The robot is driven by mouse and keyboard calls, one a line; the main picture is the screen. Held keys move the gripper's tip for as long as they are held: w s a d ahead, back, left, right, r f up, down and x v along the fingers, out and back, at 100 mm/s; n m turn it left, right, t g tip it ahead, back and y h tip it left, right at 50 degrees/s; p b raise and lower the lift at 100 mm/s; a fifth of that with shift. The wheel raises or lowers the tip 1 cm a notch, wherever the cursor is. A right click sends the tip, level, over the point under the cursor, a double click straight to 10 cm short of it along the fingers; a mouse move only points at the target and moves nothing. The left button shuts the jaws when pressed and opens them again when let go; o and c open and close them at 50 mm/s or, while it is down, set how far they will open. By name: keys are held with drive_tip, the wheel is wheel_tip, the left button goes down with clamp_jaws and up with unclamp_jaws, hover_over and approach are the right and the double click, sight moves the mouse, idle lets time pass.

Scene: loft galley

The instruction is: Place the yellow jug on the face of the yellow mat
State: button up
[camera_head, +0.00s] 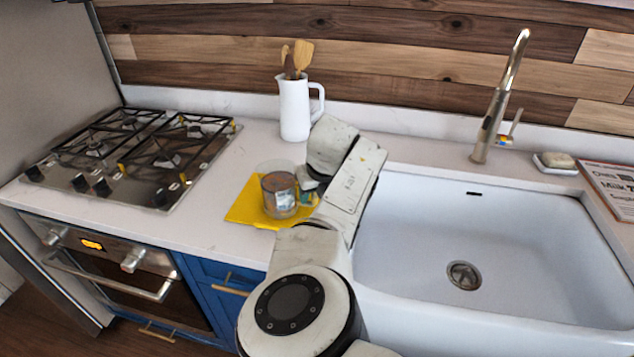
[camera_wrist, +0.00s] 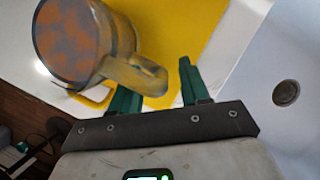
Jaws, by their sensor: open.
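The jug (camera_head: 279,196) looks see-through with brownish and yellowish tones in the head view. It appears upright on the yellow mat (camera_head: 241,212), with mat showing around it. In the wrist view the jug (camera_wrist: 84,40) is close at the upper left, mottled orange and grey, with its yellowish handle (camera_wrist: 140,76) toward my gripper (camera_wrist: 158,80). The mat (camera_wrist: 203,22) shows behind it. My gripper (camera_head: 308,188) is open at the jug's right side, green fingers apart with the handle near or between them. Whether a finger touches it, I cannot tell.
A white pitcher with wooden utensils (camera_head: 295,110) stands behind the mat. The gas hob (camera_head: 145,150) is left, the white sink (camera_head: 420,235) right with a tall tap (camera_head: 497,100). A soap dish (camera_head: 556,164) and sign (camera_head: 612,185) are far right. Counter left of the mat is clear.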

drive_tip(key=b+v, duration=0.2)
drive_tip(key=v, duration=0.9)
drive_tip(key=shift+r, duration=0.3)
drive_tip(key=shift+s, duration=0.1)
